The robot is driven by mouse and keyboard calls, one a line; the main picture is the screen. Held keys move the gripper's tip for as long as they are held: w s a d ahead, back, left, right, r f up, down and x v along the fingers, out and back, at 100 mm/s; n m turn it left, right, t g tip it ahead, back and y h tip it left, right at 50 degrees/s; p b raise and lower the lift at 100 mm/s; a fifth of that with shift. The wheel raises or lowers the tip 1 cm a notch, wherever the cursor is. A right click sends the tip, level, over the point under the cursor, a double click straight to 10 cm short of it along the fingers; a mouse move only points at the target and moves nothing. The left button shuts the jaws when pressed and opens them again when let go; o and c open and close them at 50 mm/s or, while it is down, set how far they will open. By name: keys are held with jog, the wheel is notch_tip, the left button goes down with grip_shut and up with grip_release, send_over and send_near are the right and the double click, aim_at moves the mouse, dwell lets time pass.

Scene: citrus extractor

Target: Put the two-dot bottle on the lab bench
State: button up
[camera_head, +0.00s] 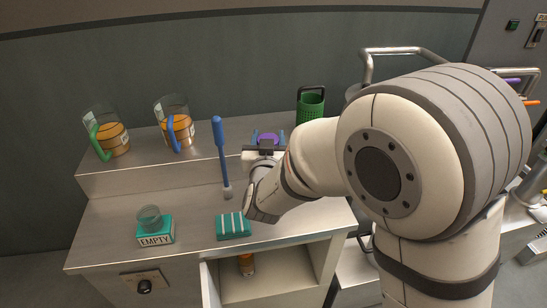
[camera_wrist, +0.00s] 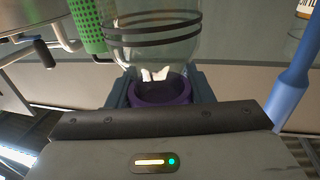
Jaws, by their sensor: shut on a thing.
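My gripper (camera_head: 268,138) is at the raised back shelf of the lab bench (camera_head: 188,208). It is shut on the purple collar (camera_wrist: 162,91) of a clear bottle (camera_wrist: 155,45), which also shows as a purple patch in the head view (camera_head: 267,137). The bottle has dark bands around it and a white mark near the collar. I cannot make out two dots on it. My gripper and arm hide most of it in the head view, so I cannot tell whether it touches the shelf.
Two jugs of orange liquid (camera_head: 113,139) (camera_head: 180,130) stand on the shelf at left. A blue-handled brush (camera_head: 221,150), a teal "EMPTY" box with a glass (camera_head: 155,232) and a striped teal block (camera_head: 233,226) are nearby. A green perforated basket (camera_head: 311,107) stands right. An open compartment below holds a small amber bottle (camera_head: 247,264).

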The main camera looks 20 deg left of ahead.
jog(key=shift+f, duration=1.9)
jog(key=shift+f+b, duration=0.15)
jog(key=shift+b, duration=0.15)
jog(key=o, duration=1.5)
jog(key=v, duration=1.2)
jog(key=shift+b, duration=0.35)
jog(key=shift+w, duration=0.1)
